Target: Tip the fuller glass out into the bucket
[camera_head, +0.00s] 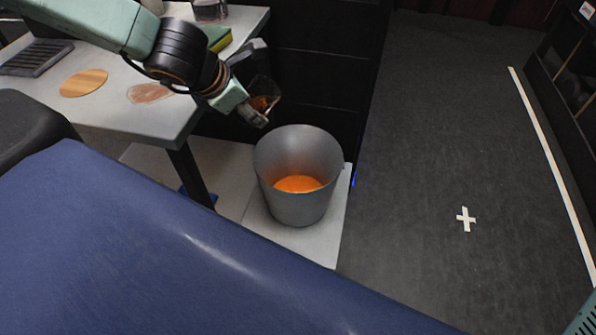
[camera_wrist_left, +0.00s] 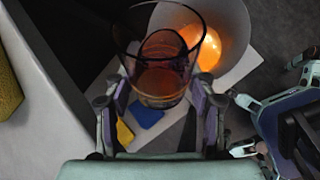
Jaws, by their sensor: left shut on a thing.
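My left gripper (camera_head: 248,106) is shut on a clear, dark-tinted glass (camera_head: 263,90), held tilted just above the back-left rim of the grey bucket (camera_head: 305,208). The glass shows orange-brown colour inside. In the left wrist view the glass (camera_wrist_left: 160,78) sits between the fingers of the left gripper (camera_wrist_left: 160,100), with the bucket (camera_wrist_left: 238,22) beyond it. Bright orange contents (camera_head: 298,184) lie at the bottom of the bucket. Another dark glass (camera_head: 209,10) stands on the table at the top edge, partly cut off; its level is unclear.
The white table (camera_head: 110,112) carries a yellow-green sponge (camera_head: 218,38), a round wooden coaster (camera_head: 83,83), a reddish-brown patch (camera_head: 150,92) and a dark slatted tray (camera_head: 36,58). The bucket stands on a pale board (camera_head: 232,185).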

